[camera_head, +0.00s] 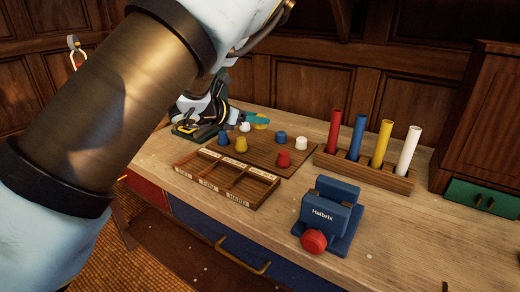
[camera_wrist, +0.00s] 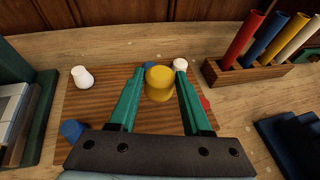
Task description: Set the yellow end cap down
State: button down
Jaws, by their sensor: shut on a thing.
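My gripper (camera_wrist: 160,82) has its green fingers closed on a yellow end cap (camera_wrist: 159,84), one finger on each side. The cap is over the brown wooden board (camera_wrist: 105,84). In the head view the gripper (camera_head: 258,121) is partly behind my arm, and the held cap (camera_head: 261,127) shows as a small yellow patch at the board's back edge. I cannot tell whether it touches anything below. A second yellow cap (camera_head: 241,145) stands on the board, nearer the front.
Blue (camera_head: 281,136), white (camera_head: 301,143) and red (camera_head: 284,159) caps stand around on the board. A divided tray (camera_head: 228,178) is in front, a blue Halbrix device (camera_head: 330,214) front right. A rack (camera_head: 365,172) of coloured tubes stands to the right.

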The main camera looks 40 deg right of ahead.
aim_at(256, 157)
notch_tip(256, 157, down, 10)
jog(key=p, duration=0.2)
jog(key=shift+p, duration=0.35)
jog(key=shift+f, duration=0.1)
jog(key=c, duration=0.6)
grip_release()
jog(key=shift+r, duration=0.3)
jog(key=b+v, duration=0.3)
jog(key=v, duration=0.9)
jog(key=shift+f, duration=0.2)
jog(key=shift+w, duration=0.15)
